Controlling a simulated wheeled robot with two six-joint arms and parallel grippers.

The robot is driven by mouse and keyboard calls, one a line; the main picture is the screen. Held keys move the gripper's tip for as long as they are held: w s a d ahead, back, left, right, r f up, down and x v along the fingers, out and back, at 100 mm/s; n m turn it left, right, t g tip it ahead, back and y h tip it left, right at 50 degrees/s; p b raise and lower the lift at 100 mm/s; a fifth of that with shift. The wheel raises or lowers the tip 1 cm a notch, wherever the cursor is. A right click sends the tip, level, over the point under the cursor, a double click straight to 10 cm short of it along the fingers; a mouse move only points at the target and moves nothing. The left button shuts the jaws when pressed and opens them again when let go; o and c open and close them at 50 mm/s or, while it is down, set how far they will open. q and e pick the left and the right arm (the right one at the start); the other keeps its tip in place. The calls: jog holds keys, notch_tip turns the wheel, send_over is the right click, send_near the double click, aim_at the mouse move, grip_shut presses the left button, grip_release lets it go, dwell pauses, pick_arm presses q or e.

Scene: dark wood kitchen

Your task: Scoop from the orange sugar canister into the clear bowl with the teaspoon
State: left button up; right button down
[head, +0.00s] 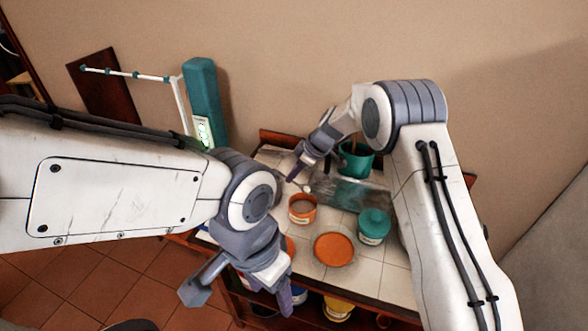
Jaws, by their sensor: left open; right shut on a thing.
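The orange sugar canister (302,209) stands open on the pale tiled worktop (390,275), with pale contents inside. My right gripper (296,172) is above and behind it, shut on the teaspoon (305,188), which shows only as a small pale tip. A see-through vessel (345,192), likely the clear bowl, is right of the spoon; its outline is faint. My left gripper (287,300) is open, pointing down at the worktop's front left edge, apart from the canister. Its fingers partly hide an orange thing (290,246).
A round orange-topped item (333,249) sits in front of the canister. A teal lidded canister (374,225) stands right of it, and a teal pot (356,160) at the back. A teal post with white rail (205,100) rises behind left. Items fill a lower shelf.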

pick_arm(q)
jog(key=shift+r+p, duration=1.65)
jog(key=shift+r, duration=0.35)
